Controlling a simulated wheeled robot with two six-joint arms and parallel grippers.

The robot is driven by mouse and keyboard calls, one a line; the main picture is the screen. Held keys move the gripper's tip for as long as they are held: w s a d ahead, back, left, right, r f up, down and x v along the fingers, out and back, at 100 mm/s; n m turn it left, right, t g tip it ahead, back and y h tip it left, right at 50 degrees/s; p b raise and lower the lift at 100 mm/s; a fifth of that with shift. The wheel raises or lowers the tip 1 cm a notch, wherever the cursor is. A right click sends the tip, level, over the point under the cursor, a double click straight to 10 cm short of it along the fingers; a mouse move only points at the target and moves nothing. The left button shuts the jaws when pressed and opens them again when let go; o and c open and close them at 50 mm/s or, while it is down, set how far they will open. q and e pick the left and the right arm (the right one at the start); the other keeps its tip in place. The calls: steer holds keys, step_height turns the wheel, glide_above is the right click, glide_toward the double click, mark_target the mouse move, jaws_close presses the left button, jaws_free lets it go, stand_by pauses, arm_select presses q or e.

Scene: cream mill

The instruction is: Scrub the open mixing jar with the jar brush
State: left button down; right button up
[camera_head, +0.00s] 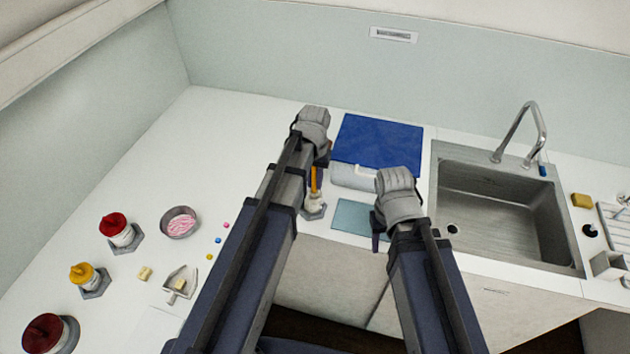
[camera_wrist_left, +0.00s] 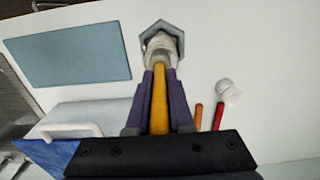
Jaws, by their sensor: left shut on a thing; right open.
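The jar brush shows as a yellow handle (camera_wrist_left: 158,98), also visible in the head view (camera_head: 314,180). My left gripper (camera_wrist_left: 159,82) is shut on this handle, above the mixing jar; it also shows in the head view (camera_head: 322,166). The white mixing jar (camera_wrist_left: 160,50) stands in a grey hexagonal holder (camera_wrist_left: 150,32) on the counter; the head view shows it too (camera_head: 314,199). The brush's lower end meets the jar mouth; its head is hidden, and I cannot tell how deep it sits. My right gripper (camera_head: 379,232) is open and empty near the counter's front edge.
A teal mat (camera_head: 350,215) lies right of the jar. Behind it are a pale handled box (camera_head: 352,177) and a blue mat (camera_head: 378,140). The sink (camera_head: 500,205) is further right. Lidded jars, including a red-lidded one (camera_head: 118,231), and a pink-filled bowl (camera_head: 179,222) stand left.

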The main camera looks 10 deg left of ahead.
arm_select(q)
steer(key=shift+s+a+f+b, duration=0.3)
steer(key=shift+s+f+b, duration=0.2)
steer(key=shift+f+b, duration=0.25)
steer(key=shift+r, duration=0.1)
step_height(320, 180, up, 10)
steer(key=p, duration=1)
steer(key=shift+p, duration=0.3)
steer(key=shift+r, duration=0.2)
steer(key=shift+w+r+p, duration=0.1)
steer(key=shift+r+p, duration=0.15)
steer(key=shift+p, duration=0.15)
steer(key=shift+f, duration=0.2)
steer(key=shift+f+b, duration=5.4)
steer(key=shift+b, duration=0.2)
